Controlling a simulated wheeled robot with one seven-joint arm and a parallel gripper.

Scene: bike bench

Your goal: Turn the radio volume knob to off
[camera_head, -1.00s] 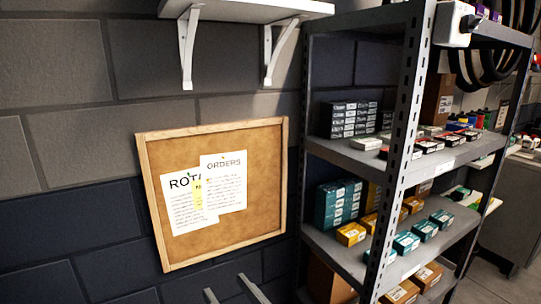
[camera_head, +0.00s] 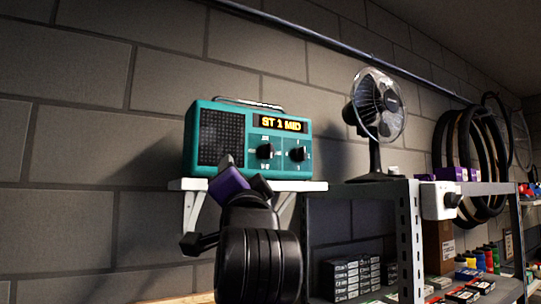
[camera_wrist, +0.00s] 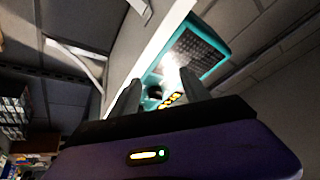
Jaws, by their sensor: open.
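A teal radio (camera_head: 220,140) with a dark speaker grille stands on a white wall shelf (camera_head: 310,186). Its lit display (camera_head: 281,124) shows "ST", a digit and what looks like "MED". Two black knobs are below it, a left knob (camera_head: 265,152) and a right knob (camera_head: 298,154); their labels are too small to read. My gripper (camera_head: 243,169) is open in front of the radio's lower front, below and left of the left knob. In the wrist view the radio (camera_wrist: 203,50) is tilted, and a dark knob (camera_wrist: 154,91) appears between the open fingers (camera_wrist: 160,80). Contact cannot be told.
A fan (camera_head: 375,110) stands right of the radio on a metal rack (camera_head: 410,235). Tires (camera_head: 470,155) hang farther right. The wall left of the radio is clear.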

